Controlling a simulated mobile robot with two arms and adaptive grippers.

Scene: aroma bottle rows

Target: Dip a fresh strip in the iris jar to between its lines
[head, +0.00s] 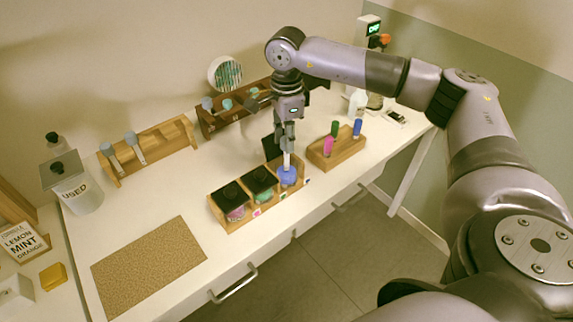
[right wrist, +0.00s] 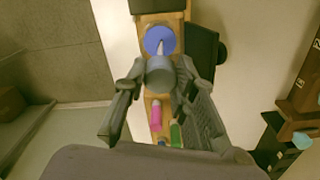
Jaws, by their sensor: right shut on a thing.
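My right gripper (head: 286,143) is shut on the grey handle of a white strip (head: 287,161), which points down. In the right wrist view the fingers (right wrist: 155,88) close on the grey handle (right wrist: 160,75). The strip's lower end is at the mouth of an open jar with blue-violet content (head: 288,177), likely the iris jar, in the right end of a wooden tray (head: 240,222). It also shows in the right wrist view (right wrist: 152,34). How deep the tip reaches, and the strip's lines, I cannot tell. My left gripper is not in view.
Two black-lidded jars (head: 232,193) stand left in the tray. A dark flat piece (head: 268,147) is behind the blue jar. A block with coloured sticks (head: 345,152) stands right. Racks (head: 155,155) are behind; a USED bin (head: 80,195) and cork mat (head: 150,265) lie left.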

